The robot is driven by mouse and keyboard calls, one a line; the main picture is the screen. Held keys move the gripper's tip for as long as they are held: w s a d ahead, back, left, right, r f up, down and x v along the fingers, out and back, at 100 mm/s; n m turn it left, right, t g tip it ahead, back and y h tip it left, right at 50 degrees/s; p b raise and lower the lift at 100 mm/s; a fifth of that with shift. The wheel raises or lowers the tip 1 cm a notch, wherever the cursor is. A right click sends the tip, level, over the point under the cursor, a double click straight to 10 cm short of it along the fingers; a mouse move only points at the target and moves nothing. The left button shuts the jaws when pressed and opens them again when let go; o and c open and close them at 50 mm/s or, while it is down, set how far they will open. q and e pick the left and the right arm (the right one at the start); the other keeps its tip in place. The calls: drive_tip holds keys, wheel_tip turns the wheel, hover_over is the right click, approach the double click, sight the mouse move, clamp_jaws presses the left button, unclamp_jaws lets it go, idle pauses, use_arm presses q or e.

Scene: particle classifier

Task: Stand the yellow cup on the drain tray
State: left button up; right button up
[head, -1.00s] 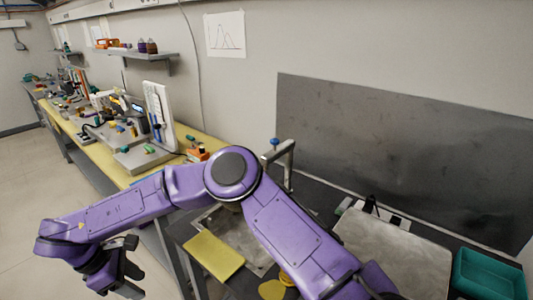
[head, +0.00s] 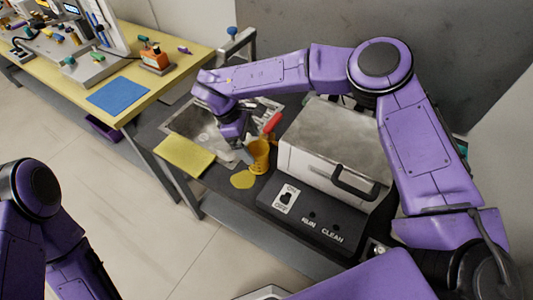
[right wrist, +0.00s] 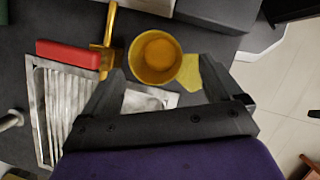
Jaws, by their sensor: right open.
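The yellow cup (head: 259,152) stands upright on the dark bench top, left of the grey metal box. In the right wrist view I look into the open mouth of the yellow cup (right wrist: 153,58). My right gripper (head: 243,152) is open, close beside the cup. In the right wrist view the right gripper's (right wrist: 163,82) two fingers are spread, with the cup just ahead between their tips; I cannot tell whether they touch it. A ribbed metal drain tray (right wrist: 62,112) lies to the left there; the right arm partly hides this area (head: 265,104) in the head view. My left gripper is out of view.
A red handle (head: 272,122) on a brass piece is close beside the cup. The metal box (head: 318,150) and a RUN/CLEAN panel (head: 310,222) bound the right side. A metal sink (head: 188,118) lies behind.

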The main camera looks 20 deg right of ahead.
sight(261, 157)
drive_tip(key=p+x, duration=0.3)
drive_tip(key=x, duration=0.4)
drive_tip(key=shift+w+d+f, duration=0.1)
drive_tip(key=shift+d, duration=0.1)
drive_tip(key=shift+f, duration=0.15)
drive_tip(key=c, duration=1.2)
drive_tip(key=shift+o, duration=0.2)
